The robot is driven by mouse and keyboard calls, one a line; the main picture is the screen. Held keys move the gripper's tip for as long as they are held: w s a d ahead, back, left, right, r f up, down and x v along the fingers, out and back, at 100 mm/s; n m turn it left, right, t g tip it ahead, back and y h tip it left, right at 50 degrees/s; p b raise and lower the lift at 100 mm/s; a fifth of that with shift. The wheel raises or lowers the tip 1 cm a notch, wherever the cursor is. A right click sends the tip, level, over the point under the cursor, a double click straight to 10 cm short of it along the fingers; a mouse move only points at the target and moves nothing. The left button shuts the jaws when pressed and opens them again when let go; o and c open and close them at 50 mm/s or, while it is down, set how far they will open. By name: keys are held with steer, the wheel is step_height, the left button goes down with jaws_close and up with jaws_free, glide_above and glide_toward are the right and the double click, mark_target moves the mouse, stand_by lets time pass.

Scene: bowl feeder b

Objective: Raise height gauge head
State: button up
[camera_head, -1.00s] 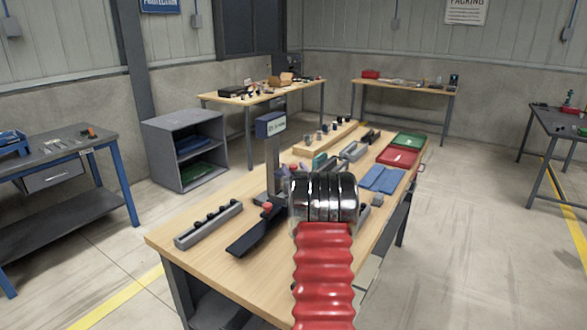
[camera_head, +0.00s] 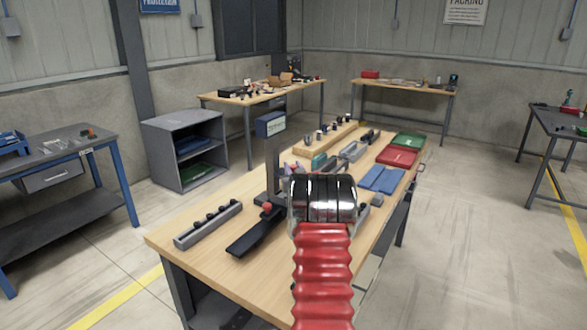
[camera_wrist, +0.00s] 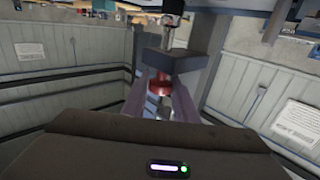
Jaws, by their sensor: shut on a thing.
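The height gauge stands on the wooden bench. Part of this knob is hidden between the fingers. In the head view, my red and chrome arm hides most of the gripper, beside the column.
A grey rack (camera_head: 208,224) with several dark pegs lies at the bench's left front. Bare bench (camera_head: 180,243) shows at the front left.

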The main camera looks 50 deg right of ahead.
jaws_close()
steer(key=shift+r, duration=2.35)
steer(key=o, duration=0.7)
jaws_free()
steer(key=o, duration=0.3)
steer(key=shift+f, duration=0.2)
steer(key=v, duration=1.3)
steer(key=shift+s+a, duration=0.25)
steer(key=shift+s, duration=0.05)
